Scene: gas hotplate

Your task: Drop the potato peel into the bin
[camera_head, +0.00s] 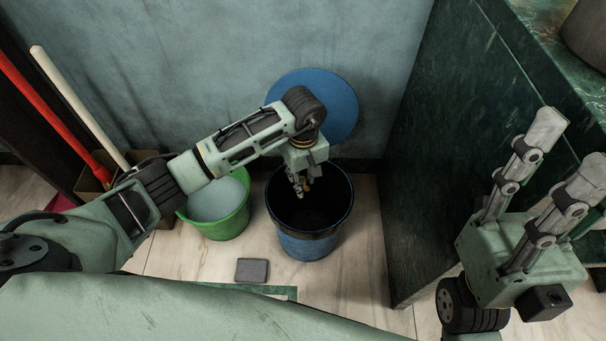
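The blue bin (306,247) stands open on the floor in the middle, with a dark inside. My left gripper (302,188) points down over the bin's mouth, close to its back rim. Its fingers are small and partly hidden by the wrist, so I cannot tell whether they are open or shut. A small brownish patch shows at the fingers; I cannot tell whether it is the potato peel. No peel can be made out clearly in the dark bin. My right gripper (566,154) is at the right, pointing up, with its fingers apart and nothing between them.
A round blue lid (338,104) leans on the wall behind the bin. A green bucket (222,222) stands left of the bin. A small grey slab (252,270) lies on the floor. A dark green cabinet (425,170) is close on the right. Red and white poles lean at left.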

